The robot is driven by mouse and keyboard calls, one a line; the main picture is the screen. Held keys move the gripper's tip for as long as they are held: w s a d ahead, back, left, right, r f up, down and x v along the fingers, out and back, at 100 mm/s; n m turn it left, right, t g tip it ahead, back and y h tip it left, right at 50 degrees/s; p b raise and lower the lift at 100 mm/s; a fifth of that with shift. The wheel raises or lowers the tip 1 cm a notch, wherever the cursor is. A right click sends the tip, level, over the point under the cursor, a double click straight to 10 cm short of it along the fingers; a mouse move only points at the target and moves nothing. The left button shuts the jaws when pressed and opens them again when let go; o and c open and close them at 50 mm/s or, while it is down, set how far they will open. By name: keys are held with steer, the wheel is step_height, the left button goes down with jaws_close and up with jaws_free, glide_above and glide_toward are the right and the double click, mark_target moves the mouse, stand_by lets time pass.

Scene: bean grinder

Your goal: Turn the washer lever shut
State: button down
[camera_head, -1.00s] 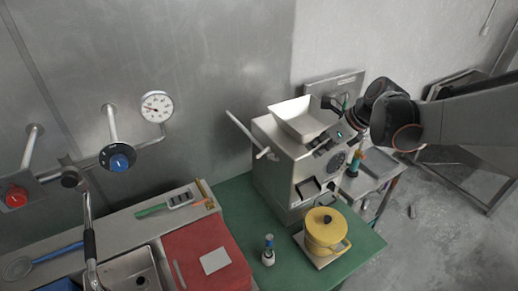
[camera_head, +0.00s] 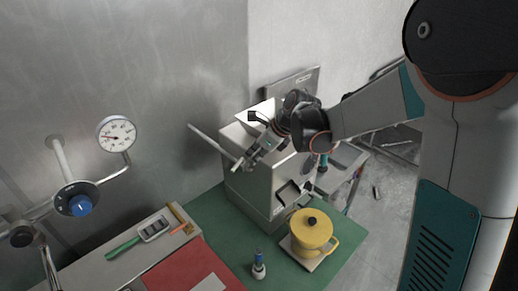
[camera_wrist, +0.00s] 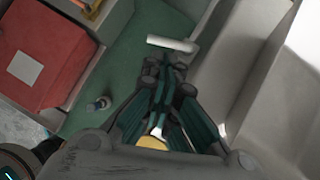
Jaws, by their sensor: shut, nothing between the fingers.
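A long thin pale lever (camera_head: 213,143) sticks out from the left side of the boxy grey grinder (camera_head: 251,190), slanting up and left. No label shows whether it is the washer lever. My gripper (camera_head: 245,162) is shut and empty, reaching across the front of the grinder, with its tips close to the lever's lower end. In the wrist view my gripper (camera_wrist: 164,68) points at a short pale bar (camera_wrist: 172,44), seemingly part of the lever, just beyond the tips. Contact cannot be told.
A blue-knob valve (camera_head: 77,200) and a gauge (camera_head: 116,133) are on the left wall.

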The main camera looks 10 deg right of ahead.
mark_target(236, 166)
steer(key=x, duration=0.6)
steer(key=shift+f, duration=0.35)
steer(key=shift+a, duration=0.1)
